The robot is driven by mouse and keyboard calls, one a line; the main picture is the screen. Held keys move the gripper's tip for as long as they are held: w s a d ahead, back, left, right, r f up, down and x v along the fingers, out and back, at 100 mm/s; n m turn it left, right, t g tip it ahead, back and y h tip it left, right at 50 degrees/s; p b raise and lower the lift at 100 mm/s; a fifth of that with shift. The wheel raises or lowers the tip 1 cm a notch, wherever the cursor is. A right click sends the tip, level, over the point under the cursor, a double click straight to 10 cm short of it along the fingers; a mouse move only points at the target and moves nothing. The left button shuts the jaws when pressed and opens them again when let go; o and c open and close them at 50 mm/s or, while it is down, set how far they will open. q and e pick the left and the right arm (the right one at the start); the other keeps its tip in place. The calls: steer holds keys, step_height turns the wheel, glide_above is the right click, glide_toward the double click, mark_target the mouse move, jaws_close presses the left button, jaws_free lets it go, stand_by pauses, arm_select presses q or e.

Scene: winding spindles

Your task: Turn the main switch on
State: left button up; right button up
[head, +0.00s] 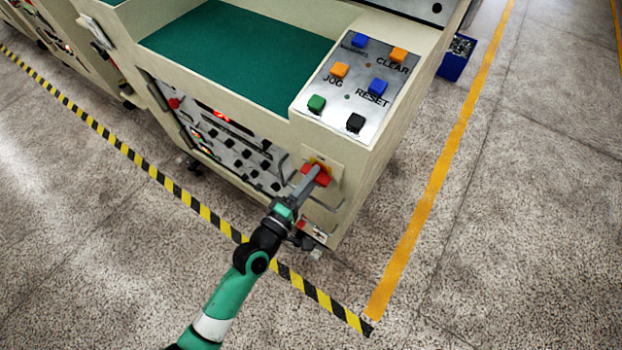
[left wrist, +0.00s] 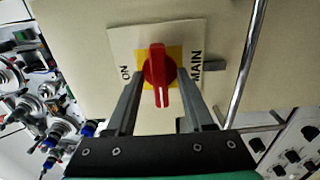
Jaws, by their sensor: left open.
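The main switch is a red rotary knob (left wrist: 157,66) on a yellow square, on a pale plate marked ON and MAIN. In the left wrist view its handle stands lengthwise, pointing toward my gripper base. In the head view the red knob (head: 323,177) sits on the machine's front face and is partly hidden by my gripper. My left gripper (head: 312,172) is open, its fingers reaching toward the plate. In the left wrist view my gripper (left wrist: 160,80) has one finger on each side of the knob. I cannot tell whether they touch it. My right gripper is not in view.
Metal bar handles (left wrist: 245,65) stand out close beside the switch. A panel of knobs (head: 235,145) lies left of it in the head view. A button panel (head: 350,80) is on top of the machine. Open floor lies to the right, with a yellow line (head: 435,180).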

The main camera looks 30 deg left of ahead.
arm_select(q)
jaws_close()
steer(key=shift+m, duration=0.3)
steer(key=m+b, duration=0.1)
steer(key=m, duration=0.3)
steer(key=m+b, duration=0.1)
steer(key=m, duration=0.3)
steer(key=shift+f+m+b, duration=0.1)
steer(key=shift+m+b, duration=0.25)
steer(key=shift+m, duration=0.05)
steer(key=m+b, duration=0.1)
steer(key=m, duration=0.3)
steer(key=shift+b, duration=0.3)
steer(key=shift+m+b, duration=0.6)
steer(key=shift+m, duration=1.7)
